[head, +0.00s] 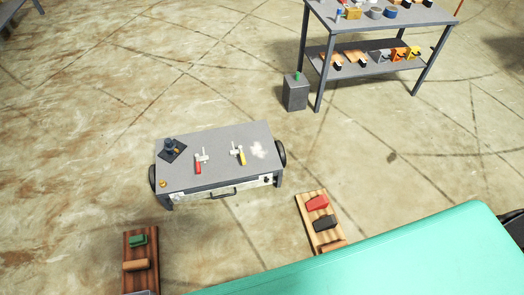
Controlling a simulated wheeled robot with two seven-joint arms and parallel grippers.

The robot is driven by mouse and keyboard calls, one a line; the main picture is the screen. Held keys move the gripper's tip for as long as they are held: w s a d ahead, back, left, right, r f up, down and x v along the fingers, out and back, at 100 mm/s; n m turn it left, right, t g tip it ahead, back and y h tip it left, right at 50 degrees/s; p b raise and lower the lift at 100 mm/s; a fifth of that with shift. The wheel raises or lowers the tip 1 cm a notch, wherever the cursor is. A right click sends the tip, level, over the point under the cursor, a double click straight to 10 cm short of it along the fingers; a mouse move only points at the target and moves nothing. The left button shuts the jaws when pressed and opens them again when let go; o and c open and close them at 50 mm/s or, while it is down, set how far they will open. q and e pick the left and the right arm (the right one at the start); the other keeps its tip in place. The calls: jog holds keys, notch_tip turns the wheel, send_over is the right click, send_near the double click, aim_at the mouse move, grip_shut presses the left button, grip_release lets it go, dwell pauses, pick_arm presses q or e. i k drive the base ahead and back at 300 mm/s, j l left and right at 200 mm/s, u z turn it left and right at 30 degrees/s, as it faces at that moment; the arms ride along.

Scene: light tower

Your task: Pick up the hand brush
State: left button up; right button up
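I cannot surely pick out the hand brush. Small wooden-and-dark items (357,57) on the lower shelf of the back table look somewhat brush-like but are too small to tell. On the low grey workbench (221,137) lie a red-handled tool (198,163) and a yellow-handled tool (239,154), both with pale heads. A whitish patch (257,150) of dust or debris lies to their right. Neither of my grippers is in view.
A two-tier table (385,27) stands at the back right, with a grey bin (295,92) beside it. Wooden boards with blocks lie at lower left (142,277) and centre right (306,219). A teal surface (400,262) fills the lower right. Open concrete floor surrounds the workbench.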

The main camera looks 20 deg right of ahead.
aim_at(139, 264)
jog(key=u, duration=1.45)
